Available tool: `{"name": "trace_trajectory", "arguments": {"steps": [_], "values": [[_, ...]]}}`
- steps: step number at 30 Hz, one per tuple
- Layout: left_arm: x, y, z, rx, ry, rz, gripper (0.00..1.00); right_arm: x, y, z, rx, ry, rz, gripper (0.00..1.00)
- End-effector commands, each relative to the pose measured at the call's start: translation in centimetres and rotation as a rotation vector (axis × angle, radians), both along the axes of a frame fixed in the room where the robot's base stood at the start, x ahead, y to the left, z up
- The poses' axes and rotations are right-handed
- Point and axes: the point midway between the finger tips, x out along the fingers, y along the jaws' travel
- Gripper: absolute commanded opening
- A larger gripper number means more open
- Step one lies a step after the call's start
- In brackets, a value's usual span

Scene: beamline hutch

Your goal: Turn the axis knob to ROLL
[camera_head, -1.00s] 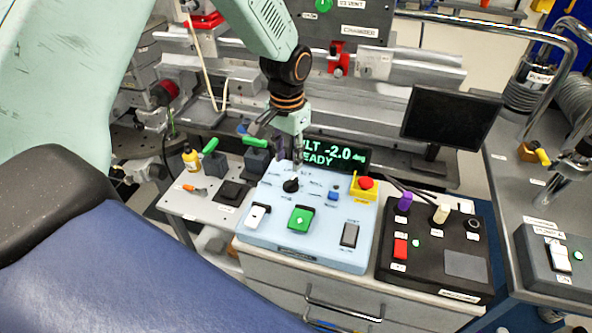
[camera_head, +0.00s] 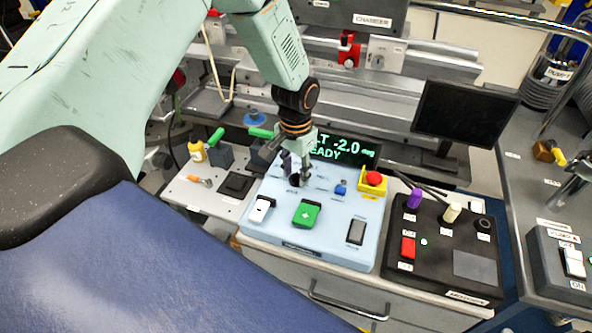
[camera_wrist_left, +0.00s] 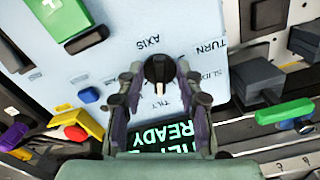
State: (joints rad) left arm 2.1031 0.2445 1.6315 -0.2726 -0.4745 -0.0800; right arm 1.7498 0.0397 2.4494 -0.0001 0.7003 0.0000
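The pale blue control box (camera_head: 331,229) stands on the bench in the head view. Its black axis knob (camera_wrist_left: 158,70) shows in the wrist view, with a white mark toward the TILT label (camera_wrist_left: 161,105). SLIDE, TURN and AXIS labels are also readable; I cannot read ROLL. The display (camera_head: 341,149) shows -2.0 deg and READY, its first word partly hidden. My left gripper (camera_wrist_left: 159,68) is open, with a finger on either side of the knob and small gaps visible. My right gripper is not in view.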

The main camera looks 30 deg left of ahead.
Motion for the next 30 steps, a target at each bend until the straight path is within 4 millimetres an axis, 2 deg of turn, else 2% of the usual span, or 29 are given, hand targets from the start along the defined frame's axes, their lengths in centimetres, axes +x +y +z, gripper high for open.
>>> {"name": "trace_trajectory", "arguments": {"steps": [4,16,30], "values": [[0.16,0.00,0.05,0.000,-0.001,0.000,0.35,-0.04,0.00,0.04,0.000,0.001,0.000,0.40],[0.19,0.04,0.06,0.000,-0.001,0.000,0.01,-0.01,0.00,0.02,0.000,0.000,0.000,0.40],[0.10,0.05,0.10,0.000,0.002,-0.028,0.00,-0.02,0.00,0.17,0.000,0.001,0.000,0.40]]}}
